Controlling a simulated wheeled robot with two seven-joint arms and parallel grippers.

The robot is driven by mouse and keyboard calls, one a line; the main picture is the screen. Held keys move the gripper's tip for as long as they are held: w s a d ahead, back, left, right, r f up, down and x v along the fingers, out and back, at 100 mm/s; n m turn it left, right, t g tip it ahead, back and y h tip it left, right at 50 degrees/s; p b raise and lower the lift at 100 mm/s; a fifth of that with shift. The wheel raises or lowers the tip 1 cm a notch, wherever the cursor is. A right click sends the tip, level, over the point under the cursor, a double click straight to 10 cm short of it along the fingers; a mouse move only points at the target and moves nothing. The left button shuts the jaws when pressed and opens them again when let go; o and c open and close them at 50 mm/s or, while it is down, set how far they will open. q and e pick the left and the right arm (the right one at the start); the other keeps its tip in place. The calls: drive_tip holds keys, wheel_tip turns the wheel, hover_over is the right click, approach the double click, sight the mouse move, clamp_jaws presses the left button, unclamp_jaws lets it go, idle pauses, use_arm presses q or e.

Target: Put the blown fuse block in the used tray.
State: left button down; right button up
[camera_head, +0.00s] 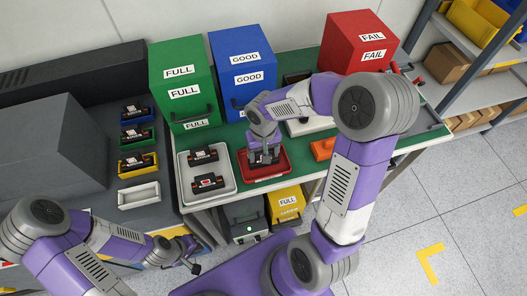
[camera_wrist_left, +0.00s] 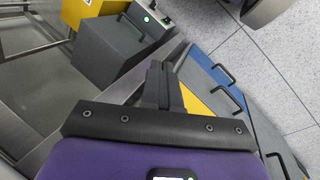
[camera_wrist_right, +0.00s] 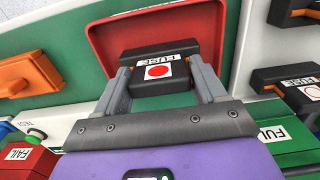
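A black fuse block (camera_wrist_right: 158,72) with a FUSE label and a red dot is between the fingers of my right gripper (camera_wrist_right: 162,75). Both fingers press along its sides. It is over or in the red tray (camera_wrist_right: 110,40); whether it touches the bottom cannot be told. In the head view my right gripper (camera_head: 263,157) points down at the red tray (camera_head: 279,172), hiding much of the block. My left gripper (camera_head: 190,263) is low at the left, away from the trays; in the left wrist view its fingers (camera_wrist_left: 163,85) are together and empty.
A white tray (camera_head: 231,186) beside the red one holds two black fuse blocks (camera_head: 203,154). An orange object (camera_head: 322,149) lies to the right. Green (camera_head: 178,85), blue (camera_head: 241,65) and red (camera_head: 357,45) bins stand behind. Several small holders, one an empty white one (camera_head: 139,196), stand left.

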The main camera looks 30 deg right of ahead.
drive_tip(key=shift+o, duration=1.4)
drive_tip(key=shift+r, duration=0.1)
drive_tip(key=shift+r+p, duration=0.3)
wheel_tip(320, 180, up, 12)
drive_tip(key=p, duration=0.3)
drive_tip(key=shift+f, duration=0.2)
